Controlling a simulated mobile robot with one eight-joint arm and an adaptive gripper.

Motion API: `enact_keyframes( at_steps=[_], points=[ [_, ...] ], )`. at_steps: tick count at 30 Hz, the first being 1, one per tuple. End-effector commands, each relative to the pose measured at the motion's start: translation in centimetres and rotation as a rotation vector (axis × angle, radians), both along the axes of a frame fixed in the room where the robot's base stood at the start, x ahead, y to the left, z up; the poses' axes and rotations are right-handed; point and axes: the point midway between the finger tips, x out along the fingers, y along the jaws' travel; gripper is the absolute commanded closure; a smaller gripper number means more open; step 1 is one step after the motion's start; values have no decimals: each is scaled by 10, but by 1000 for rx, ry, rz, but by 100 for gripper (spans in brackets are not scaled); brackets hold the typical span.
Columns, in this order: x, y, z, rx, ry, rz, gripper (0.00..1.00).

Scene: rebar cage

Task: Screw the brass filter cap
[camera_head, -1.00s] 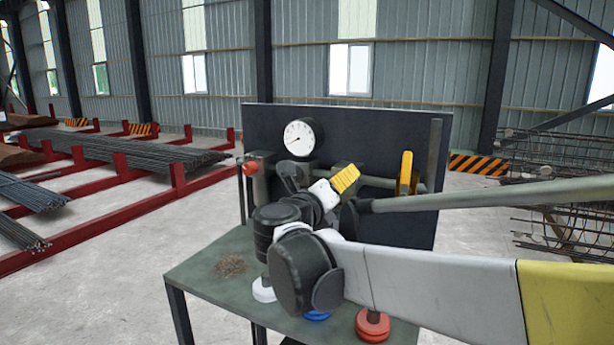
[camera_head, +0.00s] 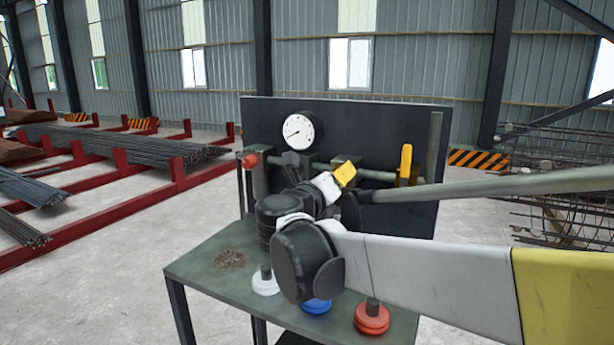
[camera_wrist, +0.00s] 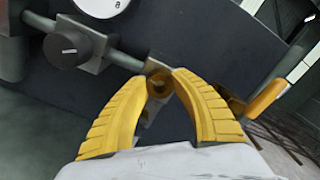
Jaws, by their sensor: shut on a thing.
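The brass filter cap (camera_wrist: 159,84) shows in the middle of the wrist view, on a grey block of the pipe line. My gripper (camera_wrist: 160,76) has its two yellow ribbed fingers on either side of the cap, with both tips closed on it. In the head view my gripper (camera_head: 346,173) reaches the pipework in front of the dark panel. The cap is hidden there behind my gripper and arm. The cap's thread cannot be seen.
A gauge (camera_head: 299,132) sits above the pipe, with a yellow lever (camera_head: 405,165) to the right and a red-ended valve (camera_head: 250,161) to the left. White (camera_head: 265,283), blue (camera_head: 316,306) and red (camera_head: 372,318) discs stand on the green bench (camera_head: 205,266) beneath my arm.

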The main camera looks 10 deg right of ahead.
Motion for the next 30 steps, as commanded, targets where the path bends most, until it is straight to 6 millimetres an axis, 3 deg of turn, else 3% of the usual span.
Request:
enact_keyframes(
  at_steps=[30],
  points=[
    [0, -1, 0, 727, -532, 2, 100]
  ],
)
